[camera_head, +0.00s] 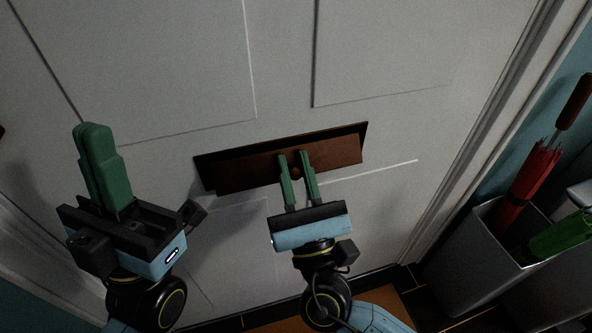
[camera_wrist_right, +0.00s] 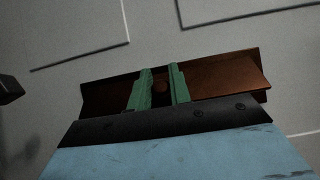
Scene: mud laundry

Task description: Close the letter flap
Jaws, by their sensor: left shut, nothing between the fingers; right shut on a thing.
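The brown letter flap (camera_head: 338,153) is set in a dark letter plate (camera_head: 203,168) on the white door. The flap stands tilted out from the plate, with a dark gap along its upper edge. My right gripper (camera_head: 293,157) is in front of the flap, its green fingers shut on the small round knob (camera_head: 297,172) at the flap's middle. The right wrist view shows the flap (camera_wrist_right: 228,78) too, with the knob (camera_wrist_right: 162,87) between the fingers (camera_wrist_right: 161,70). My left gripper (camera_head: 91,126) is shut and empty, left of the flap and apart from it.
The white panelled door (camera_head: 180,60) fills most of the view. At the right, a grey bin (camera_head: 480,245) holds a red umbrella (camera_head: 530,180) and a green one (camera_head: 560,235). Open space lies between my two grippers.

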